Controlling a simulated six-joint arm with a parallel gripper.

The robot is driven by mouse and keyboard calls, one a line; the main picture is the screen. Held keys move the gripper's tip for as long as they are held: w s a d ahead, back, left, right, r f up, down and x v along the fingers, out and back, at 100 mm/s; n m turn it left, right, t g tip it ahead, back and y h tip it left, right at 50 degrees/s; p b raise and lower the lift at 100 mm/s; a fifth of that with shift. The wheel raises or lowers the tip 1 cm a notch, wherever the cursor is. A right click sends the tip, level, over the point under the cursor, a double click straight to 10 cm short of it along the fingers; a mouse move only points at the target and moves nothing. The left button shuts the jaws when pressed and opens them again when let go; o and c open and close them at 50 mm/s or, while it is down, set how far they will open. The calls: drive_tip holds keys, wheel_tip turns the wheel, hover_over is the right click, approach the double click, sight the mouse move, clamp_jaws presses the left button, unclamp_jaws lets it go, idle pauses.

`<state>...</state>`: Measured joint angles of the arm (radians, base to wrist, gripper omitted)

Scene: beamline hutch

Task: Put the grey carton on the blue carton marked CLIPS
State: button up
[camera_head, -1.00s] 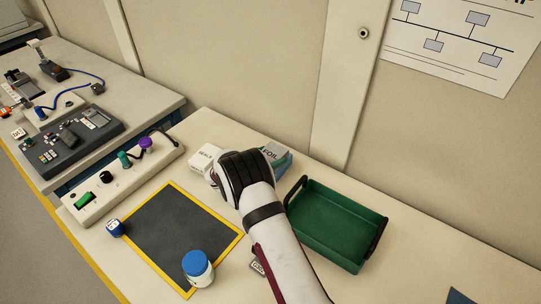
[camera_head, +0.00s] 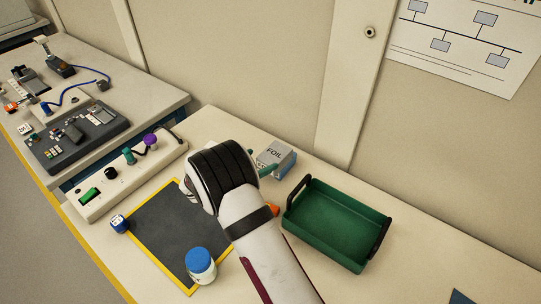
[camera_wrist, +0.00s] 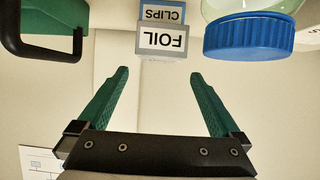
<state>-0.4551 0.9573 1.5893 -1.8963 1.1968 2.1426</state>
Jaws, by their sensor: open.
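The grey carton marked FOIL (camera_head: 276,154) rests on top of the blue carton marked CLIPS (camera_head: 287,171), near the wall. The wrist view is upside down; there the grey carton (camera_wrist: 162,40) shows with the blue carton (camera_wrist: 162,13) directly beneath it, and the two look roughly aligned. My gripper (camera_wrist: 158,74) is open and empty, its green fingers spread and apart from both cartons. In the head view my arm hides most of the gripper, but a green finger shows close in front of the cartons.
A green tray (camera_head: 322,247) with dark handles stands right of the cartons. A control box (camera_head: 130,172) is at the left. An orange thing (camera_head: 274,210) is partly hidden by my arm.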

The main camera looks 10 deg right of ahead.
drive_tip(key=s+d+r+g+y, duration=0.1)
drive_tip(key=s+d+r+g, duration=0.25)
drive_tip(key=s, duration=0.45)
drive_tip(key=s+d+r+g, duration=0.2)
drive_tip(key=s+d+r, duration=0.2)
drive_tip(key=s, duration=0.3)
drive_tip(key=s+d+r+g+y, duration=0.1)
drive_tip(key=s+d+r+g, duration=0.25)
drive_tip(key=s, duration=0.45)
drive_tip(key=s+a+n+y, duration=0.1)
drive_tip(key=s+a+y, duration=0.2)
drive_tip(key=s, duration=0.3)
drive_tip(key=s+a+r+n+y, duration=0.1)
drive_tip(key=s+a+y, duration=0.2)
drive_tip(key=s, duration=0.3)
drive_tip(key=s+a+n+y, duration=0.1)
drive_tip(key=s+a+y, duration=0.1)
drive_tip(key=s, duration=0.4)
drive_tip(key=shift+s+a+r+y, duration=0.2)
drive_tip(key=shift+a+y, duration=0.2)
drive_tip(key=shift+a, duration=0.25)
